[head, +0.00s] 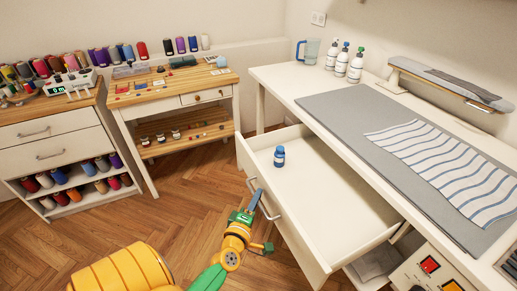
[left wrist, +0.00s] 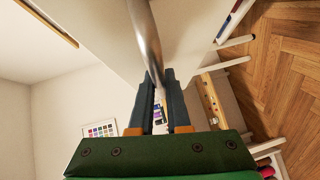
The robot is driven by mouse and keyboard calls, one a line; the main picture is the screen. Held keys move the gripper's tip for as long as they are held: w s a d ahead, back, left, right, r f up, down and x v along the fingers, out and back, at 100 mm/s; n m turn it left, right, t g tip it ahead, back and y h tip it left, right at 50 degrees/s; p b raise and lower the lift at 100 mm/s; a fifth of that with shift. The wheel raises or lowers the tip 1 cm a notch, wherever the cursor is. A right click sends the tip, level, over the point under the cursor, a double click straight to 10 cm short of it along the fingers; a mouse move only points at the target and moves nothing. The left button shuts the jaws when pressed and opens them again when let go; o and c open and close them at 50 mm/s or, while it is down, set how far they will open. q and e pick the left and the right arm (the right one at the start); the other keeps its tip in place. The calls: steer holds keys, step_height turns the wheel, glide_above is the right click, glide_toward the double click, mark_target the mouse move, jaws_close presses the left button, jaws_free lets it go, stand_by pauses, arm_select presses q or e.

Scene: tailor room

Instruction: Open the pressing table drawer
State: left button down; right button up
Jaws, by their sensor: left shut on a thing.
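The white pressing table drawer (head: 335,205) is pulled well out from under the pressing table (head: 277,78). A small blue bottle (head: 279,157) stands upright inside the drawer. The drawer has a curved metal handle (head: 265,199) on its front, and the handle also shows close up in the left wrist view (left wrist: 143,35). My left gripper (head: 256,200) is at the handle. In the left wrist view its two fingers (left wrist: 157,100) are shut on the bar. My right gripper is not in view.
A grey mat (head: 350,110) with a striped cloth (head: 445,165) lies on the pressing table. Spray bottles (head: 355,66) and a blue jug (head: 308,50) stand at its back. A side table (head: 190,95) and a spool cabinet (head: 60,140) stand left. Wood floor (head: 190,200) before the drawer is clear.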

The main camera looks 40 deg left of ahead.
arm_select(q)
steer(key=shift+s+f, duration=0.15)
steer(key=shift+s, duration=0.05)
steer(key=c, duration=0.9)
jaws_free()
steer(key=shift+w+d, duration=0.1)
steer(key=v, duration=0.7)
